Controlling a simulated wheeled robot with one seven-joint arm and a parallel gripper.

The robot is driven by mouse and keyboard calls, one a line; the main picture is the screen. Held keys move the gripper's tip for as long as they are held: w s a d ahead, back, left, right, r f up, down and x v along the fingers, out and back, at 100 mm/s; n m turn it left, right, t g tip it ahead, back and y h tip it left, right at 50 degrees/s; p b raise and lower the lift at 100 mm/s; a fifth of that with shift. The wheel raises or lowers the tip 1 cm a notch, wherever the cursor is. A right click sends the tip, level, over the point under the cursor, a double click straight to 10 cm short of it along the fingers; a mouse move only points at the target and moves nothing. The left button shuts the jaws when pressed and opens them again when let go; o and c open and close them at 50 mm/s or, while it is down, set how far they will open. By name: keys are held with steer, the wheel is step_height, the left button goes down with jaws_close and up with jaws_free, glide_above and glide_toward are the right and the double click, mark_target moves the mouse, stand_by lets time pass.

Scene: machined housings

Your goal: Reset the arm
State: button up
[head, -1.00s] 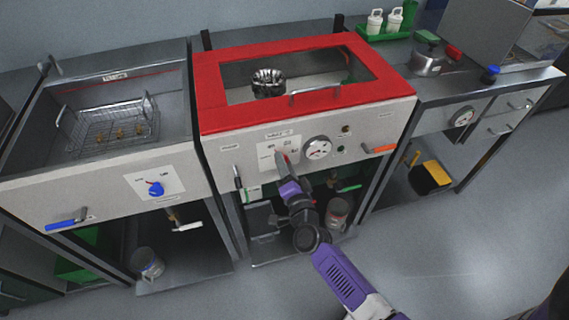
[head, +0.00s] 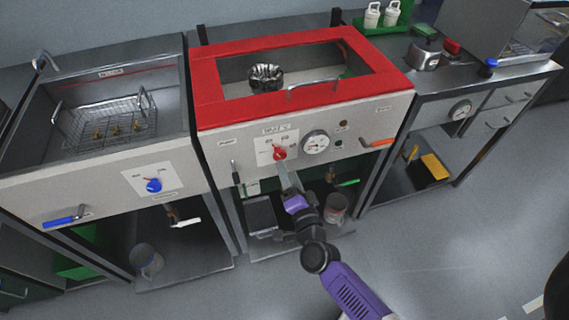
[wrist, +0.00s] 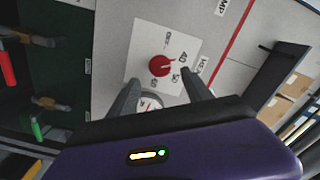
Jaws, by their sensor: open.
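My gripper (head: 284,172) is in front of the middle machine's pale front panel, just below a red knob (head: 279,153) on a white dial plate. In the wrist view the two fingers of my gripper (wrist: 158,93) are spread apart with nothing held between them. The red knob (wrist: 160,66) shows beyond the fingertips, apart from them. My purple and dark arm reaches up from the lower right in the head view.
The middle machine has a red-framed lid (head: 215,103), a round gauge (head: 315,143) and an orange-handled lever (head: 377,144). On the left stands a sink with a wire basket (head: 110,128) and a blue knob (head: 153,185). Open floor lies at the lower right.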

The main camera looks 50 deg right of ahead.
steer(key=shift+v, duration=0.95)
steer(key=s+a+r+n+t+y, duration=0.2)
steer(key=s+a+r+n+y, duration=0.1)
steer(key=s+a+r+n, duration=0.4)
steer(key=s+a+r+n+g+y, duration=0.1)
steer(key=s+a+r+n+y, duration=0.2)
steer(key=s+a+n, duration=0.2)
steer(key=s+a+r+n+g+y, duration=0.1)
steer(key=s+a+r+n+y, duration=0.3)
steer(key=s, duration=0.8)
steer(key=a+n, duration=0.2)
steer(key=shift+s+n, duration=0.3)
steer(key=shift+n, duration=0.1)
